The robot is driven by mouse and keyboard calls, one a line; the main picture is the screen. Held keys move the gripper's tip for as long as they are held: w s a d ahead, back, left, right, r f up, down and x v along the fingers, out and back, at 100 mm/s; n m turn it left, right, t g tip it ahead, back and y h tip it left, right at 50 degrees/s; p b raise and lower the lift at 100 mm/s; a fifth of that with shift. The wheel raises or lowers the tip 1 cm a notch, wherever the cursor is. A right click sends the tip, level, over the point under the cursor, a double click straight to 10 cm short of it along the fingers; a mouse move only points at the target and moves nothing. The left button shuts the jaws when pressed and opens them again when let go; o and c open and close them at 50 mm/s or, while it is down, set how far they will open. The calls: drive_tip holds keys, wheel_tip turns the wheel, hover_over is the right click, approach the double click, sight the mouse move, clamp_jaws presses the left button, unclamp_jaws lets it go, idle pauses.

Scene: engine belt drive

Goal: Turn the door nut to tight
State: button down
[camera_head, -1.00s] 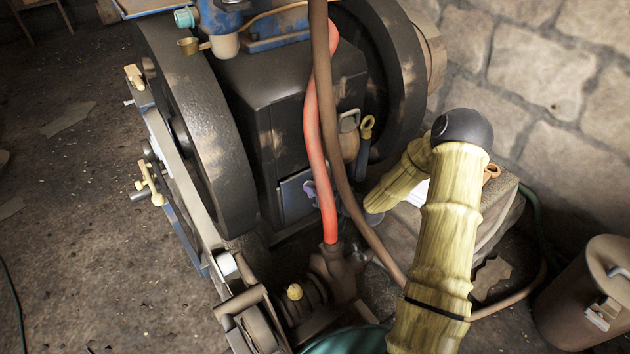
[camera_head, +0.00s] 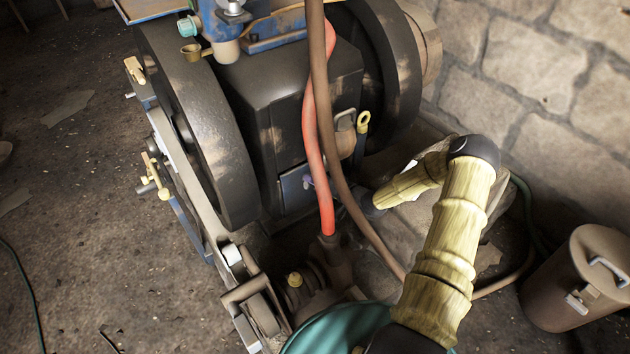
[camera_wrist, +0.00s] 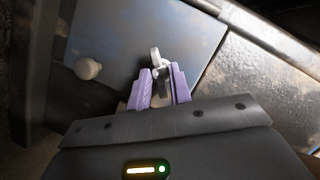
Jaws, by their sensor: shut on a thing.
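The door is a blue panel (camera_head: 293,192) low on the dark engine body; it also fills the middle of the wrist view (camera_wrist: 150,32). The hoses hide most of the gripper and the nut there.
A red hose (camera_head: 312,140) and a brown hose (camera_head: 328,130) hang in front of the door. Large dark flywheels (camera_head: 205,130) flank the engine. A rounded knob (camera_wrist: 88,68) sits left on the door. A brown canister (camera_head: 565,285) stands at right, before a stone wall.

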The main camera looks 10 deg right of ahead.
drive_tip(key=c, duration=1.3)
unclamp_jaws()
drive_tip(key=shift+n+h, duration=0.3)
